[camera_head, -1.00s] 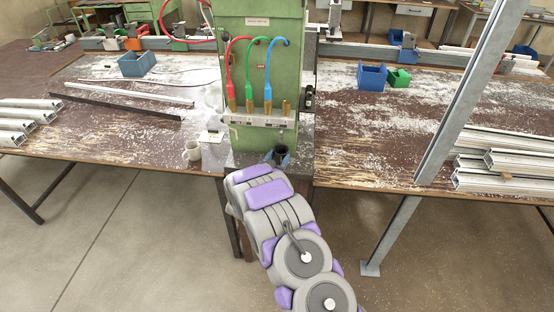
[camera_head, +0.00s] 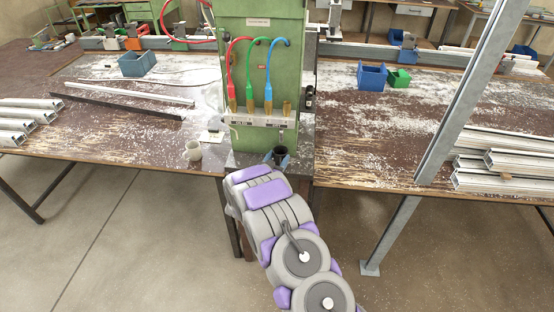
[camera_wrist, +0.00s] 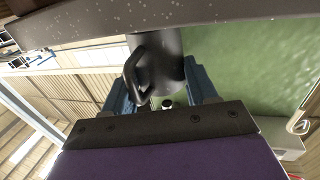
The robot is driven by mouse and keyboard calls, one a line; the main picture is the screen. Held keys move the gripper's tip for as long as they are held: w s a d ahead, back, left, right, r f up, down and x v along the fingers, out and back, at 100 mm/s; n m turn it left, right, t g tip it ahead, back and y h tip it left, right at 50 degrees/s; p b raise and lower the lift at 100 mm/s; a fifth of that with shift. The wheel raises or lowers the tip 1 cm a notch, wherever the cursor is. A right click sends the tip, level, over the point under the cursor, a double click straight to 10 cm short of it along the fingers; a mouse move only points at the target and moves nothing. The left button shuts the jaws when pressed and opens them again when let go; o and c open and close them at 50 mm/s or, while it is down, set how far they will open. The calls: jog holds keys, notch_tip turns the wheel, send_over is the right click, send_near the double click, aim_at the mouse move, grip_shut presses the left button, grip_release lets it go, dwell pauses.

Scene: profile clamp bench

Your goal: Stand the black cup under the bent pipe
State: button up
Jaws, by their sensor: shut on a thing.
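The black cup (camera_head: 280,151) is at the front edge of the bench, just in front of the green machine (camera_head: 262,142). In the wrist view the dark cup (camera_wrist: 166,66) sits between the blue fingers of my gripper (camera_wrist: 163,92), with its handle to the left. My gripper is shut on the cup; in the head view my arm hides most of it. I cannot tell whether the cup touches the surface. Red, green and blue curved hoses (camera_head: 267,66) run down to brass ends above a pale bar on the machine. I cannot pick out a separate bent pipe.
Metal profiles lie on the left (camera_head: 28,113) and right (camera_head: 510,160). A slanted metal post (camera_head: 465,95) rises at the right. Blue (camera_head: 371,76) and green (camera_head: 399,79) bins stand behind.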

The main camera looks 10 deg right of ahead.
jog(key=shift+f, duration=0.2)
jog(key=o, duration=1.2)
jog(key=shift+v, duration=5)
jog(key=shift+w, duration=0.1)
